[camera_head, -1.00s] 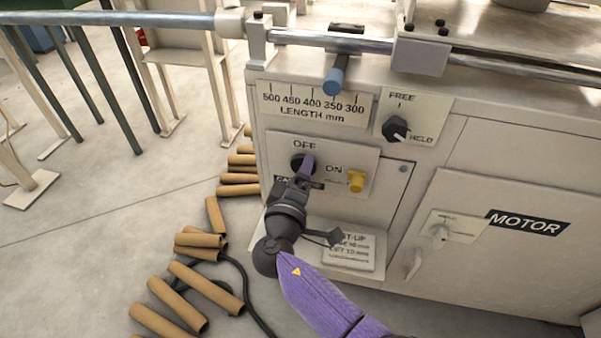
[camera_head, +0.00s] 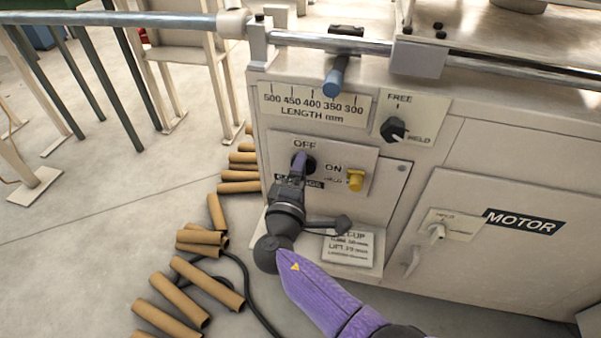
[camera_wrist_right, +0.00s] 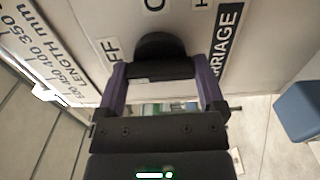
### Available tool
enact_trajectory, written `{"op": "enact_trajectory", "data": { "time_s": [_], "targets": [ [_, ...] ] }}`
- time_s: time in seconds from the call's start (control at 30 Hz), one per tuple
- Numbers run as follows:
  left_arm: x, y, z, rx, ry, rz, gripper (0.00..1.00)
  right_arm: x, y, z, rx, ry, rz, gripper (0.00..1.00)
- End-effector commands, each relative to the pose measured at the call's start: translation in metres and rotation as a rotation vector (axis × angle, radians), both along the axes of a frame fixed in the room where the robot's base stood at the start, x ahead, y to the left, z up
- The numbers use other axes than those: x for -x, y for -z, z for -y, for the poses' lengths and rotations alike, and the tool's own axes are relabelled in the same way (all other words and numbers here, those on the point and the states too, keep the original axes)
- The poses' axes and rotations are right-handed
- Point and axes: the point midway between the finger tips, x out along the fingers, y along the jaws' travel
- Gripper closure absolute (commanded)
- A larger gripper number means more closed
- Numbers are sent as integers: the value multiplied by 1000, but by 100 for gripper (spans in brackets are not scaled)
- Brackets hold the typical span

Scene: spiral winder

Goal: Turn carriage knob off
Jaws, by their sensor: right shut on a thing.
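The carriage knob (camera_head: 310,163) is a round black knob on a pale plate, below the word OFF and left of the word ON. My right gripper (camera_head: 298,164) reaches up to it and is shut on it. In the right wrist view, the two purple fingers (camera_wrist_right: 163,78) sit on either side of the knob's black grip bar (camera_wrist_right: 160,71), in front of its round base. The CARRIAGE label is partly covered by the gripper in the head view. The fingers hide the knob's pointer, so its exact setting cannot be told. My left gripper is out of view.
A blue-ended lever (camera_head: 335,82) juts out above. Cardboard tubes (camera_head: 208,284) lie on the floor at left.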

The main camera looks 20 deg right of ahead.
Motion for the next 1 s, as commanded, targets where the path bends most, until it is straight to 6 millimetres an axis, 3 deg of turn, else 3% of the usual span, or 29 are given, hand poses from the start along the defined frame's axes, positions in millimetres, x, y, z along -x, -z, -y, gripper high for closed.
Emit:
{"op": "enact_trajectory", "data": {
  "time_s": [0.23, 0.27, 0.3, 0.57, 0.83, 1.0],
  "targets": [
    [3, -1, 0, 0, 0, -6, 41, 0, 1, 0, 2, -2, -4, 71],
    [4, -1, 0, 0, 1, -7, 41, 0, 1, 0, 2, -2, -4, 6],
    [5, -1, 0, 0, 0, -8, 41, 0, 1, 0, 2, -1, -4, 0],
    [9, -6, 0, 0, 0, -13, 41, 4, -1, -3, 1, -2, -2, 0],
    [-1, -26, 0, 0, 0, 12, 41, 58, -4, -39, 0, -2, -2, 0],
    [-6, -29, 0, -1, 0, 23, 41, 79, -1, -54, 1, -2, -3, 0]
  ]
}}
